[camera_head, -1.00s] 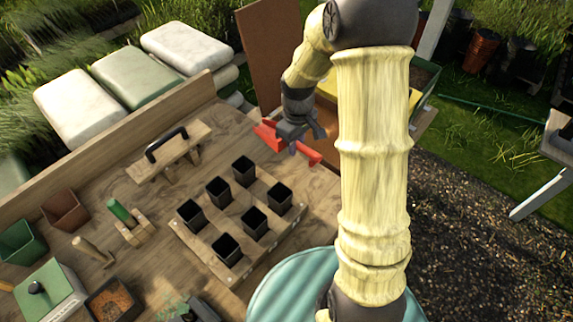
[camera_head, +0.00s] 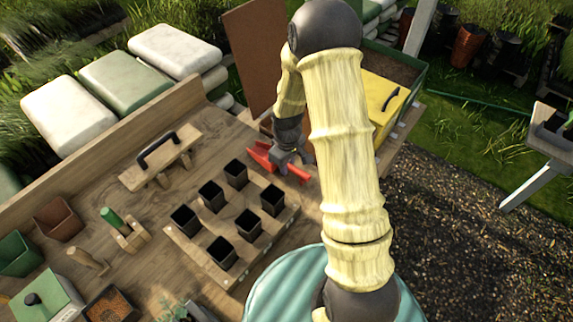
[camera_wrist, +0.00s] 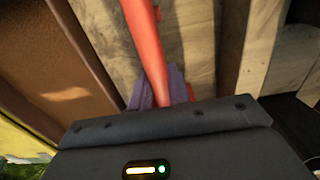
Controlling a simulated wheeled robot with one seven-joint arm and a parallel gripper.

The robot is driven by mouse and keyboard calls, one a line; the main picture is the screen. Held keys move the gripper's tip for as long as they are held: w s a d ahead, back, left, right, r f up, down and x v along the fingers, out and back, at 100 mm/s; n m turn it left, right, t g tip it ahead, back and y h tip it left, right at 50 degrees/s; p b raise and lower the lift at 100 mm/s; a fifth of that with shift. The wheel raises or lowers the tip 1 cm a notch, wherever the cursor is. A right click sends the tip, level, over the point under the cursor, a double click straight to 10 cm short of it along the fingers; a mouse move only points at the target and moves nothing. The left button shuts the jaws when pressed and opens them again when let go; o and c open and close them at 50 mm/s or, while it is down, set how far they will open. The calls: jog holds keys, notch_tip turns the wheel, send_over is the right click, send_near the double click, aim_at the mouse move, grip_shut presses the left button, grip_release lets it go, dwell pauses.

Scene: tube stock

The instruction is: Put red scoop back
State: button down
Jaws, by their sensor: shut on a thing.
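The red scoop (camera_head: 262,155) is in my gripper (camera_head: 291,160) at the far right end of the wooden bench, beyond the black pots. My gripper is shut on it, and red parts stick out on both sides of the fingers. In the wrist view the scoop's red handle (camera_wrist: 148,45) runs up from between the fingers (camera_wrist: 165,90). A wooden surface lies behind it. I cannot tell whether the scoop touches the bench or hangs above it. Its far end is out of the wrist view.
Several black pots stand in a wooden tray (camera_head: 197,252) on the bench (camera_head: 100,200). A wooden block with a black handle (camera_head: 157,150) is behind them. A brown board (camera_head: 252,55) stands at the bench's back edge. A yellow box (camera_head: 378,98) is right of my arm.

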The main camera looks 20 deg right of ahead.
jog(key=shift+f, duration=0.4)
jog(key=shift+f, duration=0.1)
jog(key=c, duration=1.3)
grip_release()
notch_tip(320, 180, up, 12)
jog(key=shift+r+b, duration=0.15)
jog(key=shift+b, duration=0.7)
